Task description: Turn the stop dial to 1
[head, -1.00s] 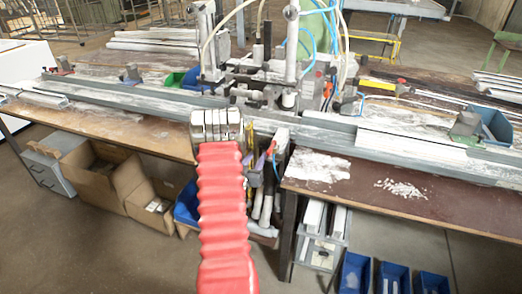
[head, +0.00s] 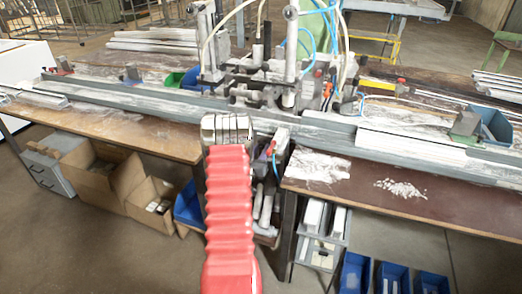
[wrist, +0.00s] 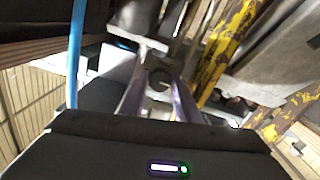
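I cannot make out the stop dial for certain in either view. The clamp machine (head: 275,75), grey with two upright cylinders, stands on the bench's rear side in the head view. My red-sleeved arm with metal rings at its end reaches up to the bench's front edge, below the machine. The arm hides my gripper in the head view. In the wrist view, two purplish-grey prongs of my gripper (wrist: 158,92) reach forward from its black body. A dark round part (wrist: 158,77) shows between or just beyond their tips. I cannot tell whether they touch it.
A long grey rail (head: 400,145) runs along the bench (head: 340,185). A blue hose (wrist: 76,50) and yellow worn bars (wrist: 228,50) are close by in the wrist view. Cardboard boxes (head: 100,180) and blue bins (head: 390,275) stand below the bench.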

